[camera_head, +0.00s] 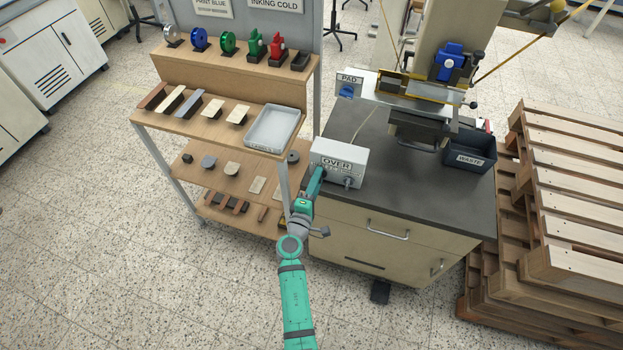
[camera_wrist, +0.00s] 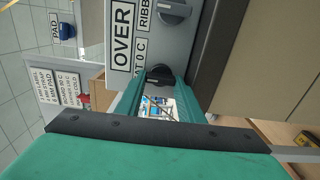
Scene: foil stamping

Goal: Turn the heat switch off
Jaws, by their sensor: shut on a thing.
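A white control box (camera_head: 338,160) with an "OVER" label stands at the front left of the dark bench top. My gripper (camera_head: 317,178) reaches the front of the box in the head view. A second knob (camera_wrist: 174,12) beside the "RIBB..." label is free. Which knob is the heat switch cannot be read for certain.
A stamping press (camera_head: 420,100) with a "PAD" switch (camera_head: 347,90) stands behind the box. A "WASTE" bin (camera_head: 470,155) is at the right. A shelf with a grey tray (camera_head: 250,146) is close on the left. Wooden pallets (camera_head: 565,190) stand right of the bench.

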